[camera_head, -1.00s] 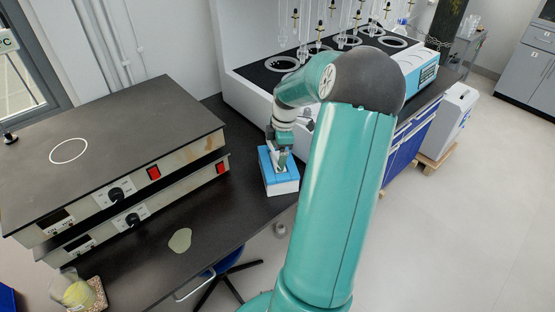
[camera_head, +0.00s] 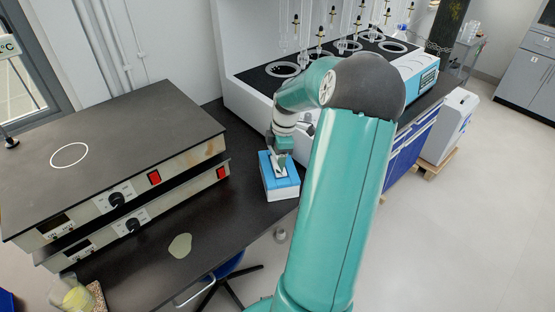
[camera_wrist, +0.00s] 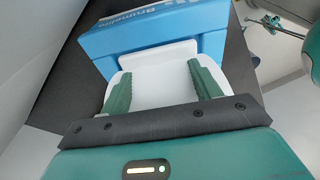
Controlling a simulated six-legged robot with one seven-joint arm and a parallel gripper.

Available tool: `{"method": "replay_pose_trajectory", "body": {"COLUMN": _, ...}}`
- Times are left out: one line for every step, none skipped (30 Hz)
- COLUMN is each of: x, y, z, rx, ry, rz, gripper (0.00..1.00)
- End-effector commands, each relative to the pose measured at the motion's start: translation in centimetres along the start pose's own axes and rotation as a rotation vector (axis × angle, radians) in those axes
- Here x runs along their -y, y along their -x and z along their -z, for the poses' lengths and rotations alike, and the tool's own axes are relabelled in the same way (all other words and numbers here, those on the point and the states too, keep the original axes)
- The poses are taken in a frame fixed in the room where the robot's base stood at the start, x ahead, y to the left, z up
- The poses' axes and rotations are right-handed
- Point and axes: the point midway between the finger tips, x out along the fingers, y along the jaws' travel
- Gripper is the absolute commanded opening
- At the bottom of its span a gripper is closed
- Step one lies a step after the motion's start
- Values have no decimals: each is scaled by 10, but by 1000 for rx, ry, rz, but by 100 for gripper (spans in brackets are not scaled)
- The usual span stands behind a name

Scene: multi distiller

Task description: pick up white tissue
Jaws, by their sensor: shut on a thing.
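The white tissue (camera_wrist: 160,84) shows in the wrist view between the two green fingers of my gripper (camera_wrist: 159,88). My gripper is shut on it. The blue and white tissue box (camera_wrist: 157,32) is just beyond the tissue in that view. In the head view, the tissue box (camera_head: 283,190) stands on the black bench, with my gripper (camera_head: 282,164) right at its top. A small white patch of tissue (camera_head: 281,171) shows under the fingers there. Whether the tissue is clear of the box opening cannot be told.
Two stacked hot plates (camera_head: 130,150) stand left of the box. The white distiller (camera_head: 238,95) with glassware stands behind it. A pale spill (camera_head: 180,246) lies on the black bench (camera_head: 225,222) in front. A beaker (camera_head: 75,295) sits at the lower left.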

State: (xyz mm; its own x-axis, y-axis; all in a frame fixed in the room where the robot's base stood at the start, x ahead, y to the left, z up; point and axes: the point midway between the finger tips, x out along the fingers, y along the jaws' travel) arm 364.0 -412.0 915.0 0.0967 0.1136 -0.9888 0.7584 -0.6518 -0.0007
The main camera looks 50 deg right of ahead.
Motion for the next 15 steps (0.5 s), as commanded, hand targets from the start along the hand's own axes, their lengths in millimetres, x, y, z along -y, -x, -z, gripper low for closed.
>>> {"method": "replay_pose_trajectory", "body": {"x": -1, "y": 6, "z": 0, "rx": 2, "ry": 0, "rz": -3, "gripper": 42}}
{"method": "replay_pose_trajectory", "body": {"x": -1, "y": 9, "z": 1, "rx": 2, "ry": 0, "rz": -3, "gripper": 42}}
{"method": "replay_pose_trajectory", "body": {"x": -1, "y": 15, "z": 2, "rx": 2, "ry": 0, "rz": -4, "gripper": 42}}
{"method": "replay_pose_trajectory", "body": {"x": -1, "y": 20, "z": 3, "rx": 2, "ry": 0, "rz": -4, "gripper": 42}}
{"method": "replay_pose_trajectory", "body": {"x": -1, "y": 25, "z": 4, "rx": 1, "ry": 0, "rz": -5, "gripper": 42}}
{"method": "replay_pose_trajectory", "body": {"x": 4, "y": 30, "z": 4, "rx": 3, "ry": -1, "rz": -4, "gripper": 42}}
{"method": "replay_pose_trajectory", "body": {"x": 8, "y": 34, "z": 5, "rx": 3, "ry": -1, "rz": -3, "gripper": 42}}
{"method": "replay_pose_trajectory", "body": {"x": 13, "y": 39, "z": 7, "rx": 3, "ry": -1, "rz": -4, "gripper": 42}}
{"method": "replay_pose_trajectory", "body": {"x": 19, "y": 46, "z": 9, "rx": 4, "ry": 0, "rz": -4, "gripper": 42}}
{"method": "replay_pose_trajectory", "body": {"x": 24, "y": 52, "z": 10, "rx": 5, "ry": -1, "rz": -5, "gripper": 42}}
{"method": "replay_pose_trajectory", "body": {"x": 28, "y": 58, "z": 11, "rx": 5, "ry": -2, "rz": -5, "gripper": 42}}
{"method": "replay_pose_trajectory", "body": {"x": 36, "y": 66, "z": 13, "rx": 5, "ry": -2, "rz": -4, "gripper": 42}}
{"method": "replay_pose_trajectory", "body": {"x": 40, "y": 72, "z": 15, "rx": 5, "ry": -2, "rz": -5, "gripper": 42}}
{"method": "replay_pose_trajectory", "body": {"x": 45, "y": 78, "z": 16, "rx": 5, "ry": -2, "rz": -5, "gripper": 42}}
{"method": "replay_pose_trajectory", "body": {"x": 52, "y": 85, "z": 19, "rx": 5, "ry": -1, "rz": -4, "gripper": 42}}
